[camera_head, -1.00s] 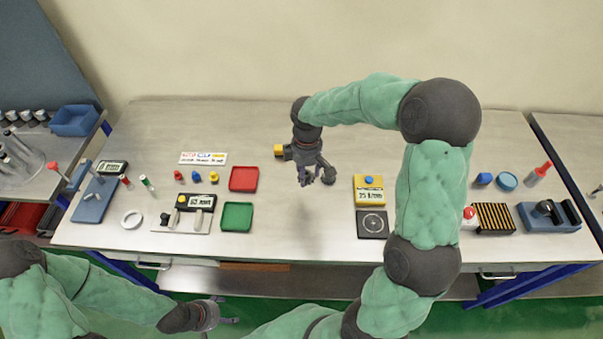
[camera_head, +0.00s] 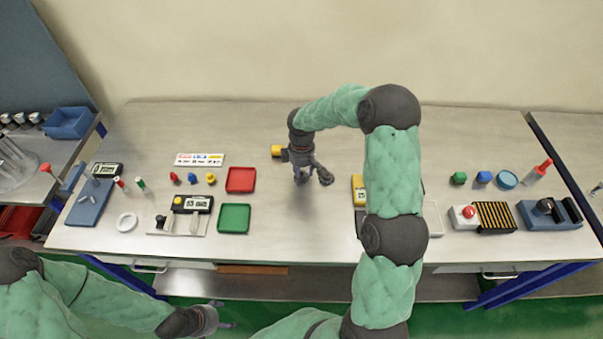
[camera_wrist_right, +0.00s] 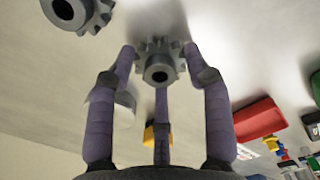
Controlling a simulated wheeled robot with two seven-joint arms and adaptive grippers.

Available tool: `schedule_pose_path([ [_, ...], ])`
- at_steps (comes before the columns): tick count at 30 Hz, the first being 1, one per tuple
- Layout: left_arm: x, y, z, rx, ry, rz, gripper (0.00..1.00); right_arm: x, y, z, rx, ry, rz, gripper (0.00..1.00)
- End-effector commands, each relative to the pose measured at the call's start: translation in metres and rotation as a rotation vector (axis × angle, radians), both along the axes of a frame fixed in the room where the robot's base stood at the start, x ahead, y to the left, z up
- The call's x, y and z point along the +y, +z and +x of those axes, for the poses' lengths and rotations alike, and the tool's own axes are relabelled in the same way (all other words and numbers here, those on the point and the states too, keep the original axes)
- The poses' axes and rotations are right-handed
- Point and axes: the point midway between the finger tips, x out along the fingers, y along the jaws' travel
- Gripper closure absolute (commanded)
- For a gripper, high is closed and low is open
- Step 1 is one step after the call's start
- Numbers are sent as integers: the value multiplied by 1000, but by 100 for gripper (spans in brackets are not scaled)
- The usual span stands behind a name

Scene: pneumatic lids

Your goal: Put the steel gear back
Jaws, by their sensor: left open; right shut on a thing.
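My right gripper (camera_head: 302,180) is over the middle of the bench, fingers pointing down. In the right wrist view its three fingers (camera_wrist_right: 160,75) close around a grey toothed steel gear (camera_wrist_right: 160,66) at their tips. A second grey gear (camera_wrist_right: 75,10) shows at that view's upper left edge, apart from the fingers. A dark round shape (camera_head: 326,177) beside the right gripper in the head view may be this second gear. My left gripper (camera_head: 214,317) is open and empty, low in front of the bench. My right arm hides part of the bench right of centre.
A red tray (camera_head: 241,180) and a green tray (camera_head: 234,219) lie left of the right gripper. A yellow gauge box (camera_head: 358,190) is partly behind my right arm. Bare bench (camera_head: 295,225) lies in front of the gripper.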

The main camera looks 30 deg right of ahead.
Motion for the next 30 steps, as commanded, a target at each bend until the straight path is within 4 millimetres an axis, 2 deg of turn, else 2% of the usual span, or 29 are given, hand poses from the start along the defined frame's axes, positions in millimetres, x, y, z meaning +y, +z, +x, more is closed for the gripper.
schedule_pose_path([
  [11,0,-2,0,0,0,0,26,0,-3,1,-2,0,-1,92],
  [12,0,-1,0,0,0,0,26,0,-3,0,-1,0,-1,38],
  [13,0,-1,0,0,0,0,26,0,-2,0,-1,0,-1,30],
  [14,0,-1,0,0,0,0,26,0,-2,0,-1,0,-1,26],
  [25,0,0,0,0,0,0,26,0,0,0,-1,0,-1,26],
  [30,0,4,0,0,0,0,26,0,18,1,-4,0,-1,26],
])
